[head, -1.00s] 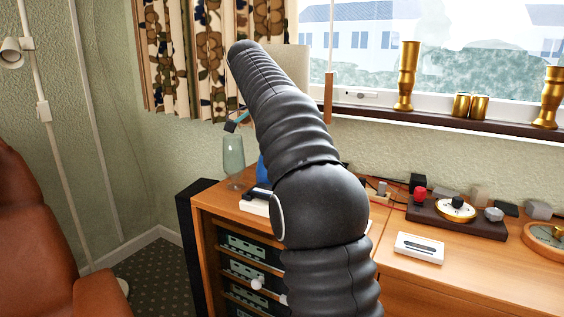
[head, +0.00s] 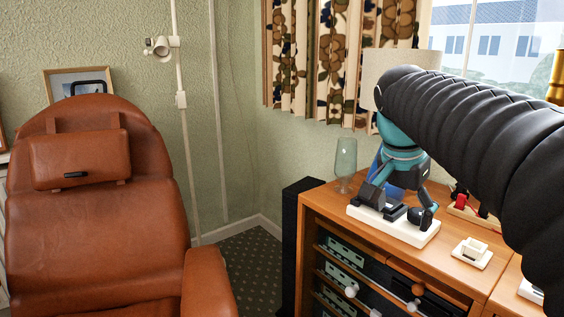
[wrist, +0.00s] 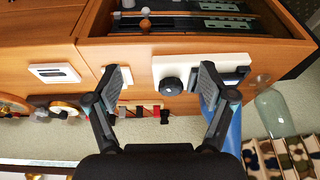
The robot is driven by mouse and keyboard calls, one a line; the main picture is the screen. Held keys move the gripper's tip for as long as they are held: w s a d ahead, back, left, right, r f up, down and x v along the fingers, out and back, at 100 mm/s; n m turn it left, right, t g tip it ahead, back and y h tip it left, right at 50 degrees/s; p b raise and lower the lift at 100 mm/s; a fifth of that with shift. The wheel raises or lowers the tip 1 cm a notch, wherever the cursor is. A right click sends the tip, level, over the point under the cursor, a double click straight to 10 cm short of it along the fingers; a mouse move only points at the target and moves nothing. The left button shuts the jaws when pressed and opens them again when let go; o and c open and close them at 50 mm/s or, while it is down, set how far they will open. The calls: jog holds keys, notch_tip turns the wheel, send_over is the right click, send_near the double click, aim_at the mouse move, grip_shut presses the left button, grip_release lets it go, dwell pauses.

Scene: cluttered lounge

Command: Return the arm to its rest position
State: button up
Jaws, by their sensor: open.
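My gripper (head: 400,203) hangs pointing down from my black ribbed arm over the wooden cabinet (head: 325,208) in the head view. Its fingers are spread apart, with nothing between the tips. Below it lies a white plate (head: 422,237) with dark parts. In the wrist view my gripper (wrist: 160,79) shows two open fingers, and the white plate with a round dark knob (wrist: 175,88) appears between and beyond them. I cannot tell from the pictures how far the tips are above the plate.
A clear glass (head: 345,165) stands at the cabinet's back left corner, near a blue object (wrist: 229,130) beside the gripper. A small white switch-like piece (head: 472,252) lies to the right. A brown leather armchair (head: 95,225) stands left. Carpet shows between chair and cabinet.

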jog(key=s+a+f+n+t+y, duration=0.1)
jog(key=s+a+f+n, duration=0.2)
jog(key=s+f+n, duration=0.2)
jog(key=s+a+f+n+t+y, duration=0.1)
jog(key=s+a+f+n+t, duration=0.1)
jog(key=s+f, duration=0.9)
jog(key=a+n, duration=0.1)
jog(key=n, duration=0.1)
jog(key=shift+s+f+n, duration=0.25)
jog(key=shift+f+n, duration=0.05)
jog(key=shift+n, duration=0.1)
